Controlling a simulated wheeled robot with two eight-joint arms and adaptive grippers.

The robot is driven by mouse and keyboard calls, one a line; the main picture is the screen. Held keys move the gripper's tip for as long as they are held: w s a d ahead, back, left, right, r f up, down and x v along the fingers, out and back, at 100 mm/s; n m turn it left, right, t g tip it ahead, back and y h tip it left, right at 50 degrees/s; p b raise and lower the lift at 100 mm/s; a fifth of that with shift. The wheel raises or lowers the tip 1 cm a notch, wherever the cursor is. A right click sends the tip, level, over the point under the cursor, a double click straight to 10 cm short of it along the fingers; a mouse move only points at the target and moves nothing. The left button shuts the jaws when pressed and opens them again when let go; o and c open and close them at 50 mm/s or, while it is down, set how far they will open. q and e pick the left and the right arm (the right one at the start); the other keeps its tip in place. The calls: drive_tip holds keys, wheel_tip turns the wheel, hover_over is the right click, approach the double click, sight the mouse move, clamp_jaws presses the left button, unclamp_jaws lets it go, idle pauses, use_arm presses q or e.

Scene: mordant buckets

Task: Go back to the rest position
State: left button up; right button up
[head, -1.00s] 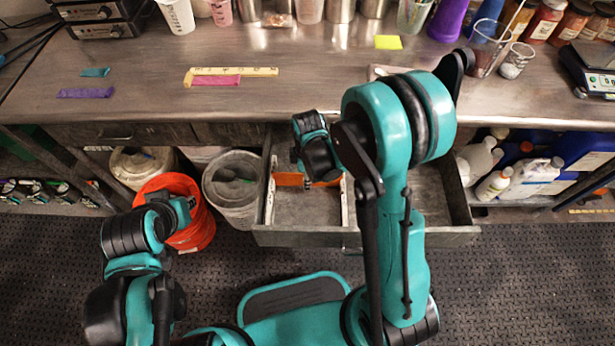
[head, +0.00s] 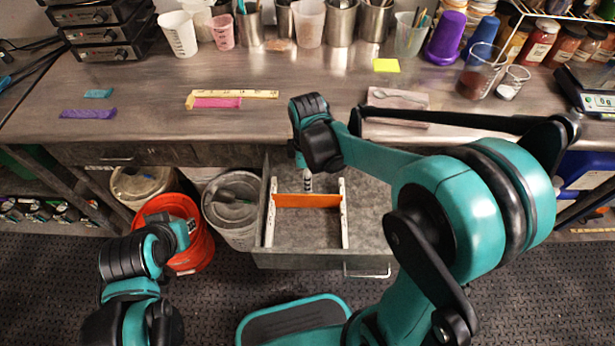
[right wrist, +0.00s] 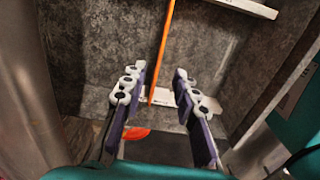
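The metal worktop (head: 150,125) holds cups, jars, a ruler (head: 250,94) and a scale (head: 590,98). A grey bucket (head: 232,205) stands left of the drawer. My right forearm crosses above the drawer's right part and the worktop's front edge.

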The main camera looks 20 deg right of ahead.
drive_tip(key=shift+r, duration=0.1)
idle(0.5)
drive_tip(key=s+d+r+m+t, duration=0.4)
drive_tip(key=s+r+m+t, duration=0.3)
drive_tip(key=s+m, duration=0.3)
drive_tip(key=r+m, duration=0.1)
drive_tip(key=m, duration=0.3)
drive_tip(key=shift+s+d+r+m, duration=0.15)
drive_tip(key=shift+d+m, duration=0.2)
drive_tip(key=shift+m, duration=0.05)
